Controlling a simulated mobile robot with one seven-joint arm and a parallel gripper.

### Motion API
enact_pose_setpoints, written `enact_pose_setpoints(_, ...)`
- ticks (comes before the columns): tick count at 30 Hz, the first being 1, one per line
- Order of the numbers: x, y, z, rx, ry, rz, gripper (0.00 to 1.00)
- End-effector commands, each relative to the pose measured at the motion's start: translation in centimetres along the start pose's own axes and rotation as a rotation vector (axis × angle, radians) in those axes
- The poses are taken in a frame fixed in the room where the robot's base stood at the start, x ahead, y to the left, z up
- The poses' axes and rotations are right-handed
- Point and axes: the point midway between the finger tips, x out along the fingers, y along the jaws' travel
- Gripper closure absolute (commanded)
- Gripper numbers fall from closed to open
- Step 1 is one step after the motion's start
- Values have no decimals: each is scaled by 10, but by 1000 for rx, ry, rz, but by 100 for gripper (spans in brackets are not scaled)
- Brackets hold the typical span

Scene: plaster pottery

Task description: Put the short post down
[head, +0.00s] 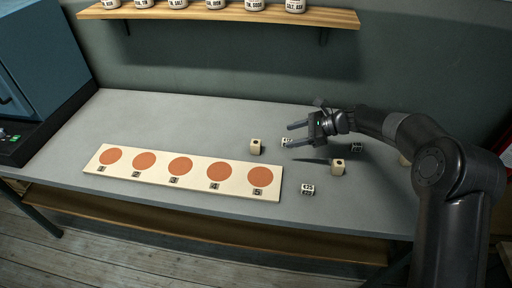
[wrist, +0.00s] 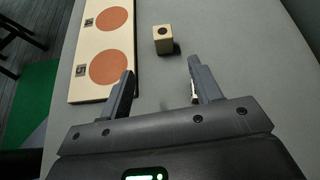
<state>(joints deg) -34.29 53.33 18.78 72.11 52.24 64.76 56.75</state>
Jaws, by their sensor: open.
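A small pale wooden post (head: 256,147) with a dark round spot on its top stands upright on the grey table, right of the numbered board. A post of this look shows in the wrist view (wrist: 162,42), ahead of the fingertips. My gripper (head: 290,136) is open, with nothing held between its fingers, and points left, a little right of that post and apart from it. Both fingers show in the wrist view (wrist: 160,68). A second pale post (head: 338,166) with a dark spot stands to the right. I cannot tell which one is the short post.
A pale board (head: 131,172) with a row of orange discs numbered 1 to 5 lies at the left front. A shelf (head: 225,14) with labelled jars hangs above. The table's back left is clear.

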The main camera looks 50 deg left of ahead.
Motion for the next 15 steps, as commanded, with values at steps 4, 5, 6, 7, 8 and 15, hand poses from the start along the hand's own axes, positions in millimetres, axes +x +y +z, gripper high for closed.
enact_pose_setpoints(4, 42, -7, -9, 85, -81, 18, 42)
enact_pose_setpoints(5, 47, -8, -10, 97, -91, 20, 42)
enact_pose_setpoints(6, 53, -9, -11, 109, -102, 23, 42)
enact_pose_setpoints(7, 56, -10, -12, 116, -109, 23, 42)
enact_pose_setpoints(8, 58, -10, -12, 123, -114, 24, 42)
enact_pose_setpoints(15, 82, -9, -9, 132, -122, 28, 42)
